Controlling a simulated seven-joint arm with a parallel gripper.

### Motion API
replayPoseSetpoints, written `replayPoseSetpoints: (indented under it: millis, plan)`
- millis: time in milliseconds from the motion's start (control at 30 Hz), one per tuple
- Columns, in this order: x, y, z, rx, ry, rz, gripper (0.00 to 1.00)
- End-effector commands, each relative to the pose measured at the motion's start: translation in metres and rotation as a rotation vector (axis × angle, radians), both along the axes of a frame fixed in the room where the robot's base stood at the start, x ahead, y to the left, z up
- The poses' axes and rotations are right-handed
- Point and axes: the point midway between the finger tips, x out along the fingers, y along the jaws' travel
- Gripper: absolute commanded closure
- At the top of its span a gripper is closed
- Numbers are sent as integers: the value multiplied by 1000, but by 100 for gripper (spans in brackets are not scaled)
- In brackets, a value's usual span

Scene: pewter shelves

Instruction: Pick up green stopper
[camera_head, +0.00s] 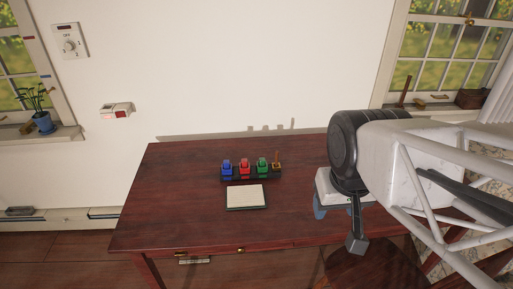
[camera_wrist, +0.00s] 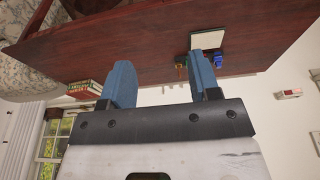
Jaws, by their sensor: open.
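The green stopper (camera_head: 263,164) stands in a dark rack (camera_head: 240,179) on the red-brown table, right of a red stopper (camera_head: 244,165) and a blue stopper (camera_head: 227,167). My gripper (camera_head: 335,211) is at the right of the table, well to the right of the rack and apart from it. In the wrist view its two blue fingers (camera_wrist: 163,80) are spread with nothing between them. The blue stopper (camera_wrist: 218,59) shows just beyond the right finger. That finger hides much of the rack, and I cannot clearly make out the green stopper there.
A white pad (camera_head: 246,196) lies in front of the rack, and a small brown holder (camera_head: 277,164) stands at its right end. The table (camera_head: 180,195) is bare to the left. A chair (camera_head: 372,268) stands at the front right, below my arm.

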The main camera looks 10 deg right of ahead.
Motion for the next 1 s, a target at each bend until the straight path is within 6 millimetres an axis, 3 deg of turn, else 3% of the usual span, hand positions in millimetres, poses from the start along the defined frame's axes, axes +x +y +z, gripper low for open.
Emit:
replayPoseSetpoints:
  millis: [267,467,667,1000]
  plan:
    - [2,0,0,3,-4,-10,44]
    - [22,3,-2,35,-33,-102,44]
    - [65,9,-7,118,-102,-313,44]
    - [158,23,-29,348,-233,-771,44]
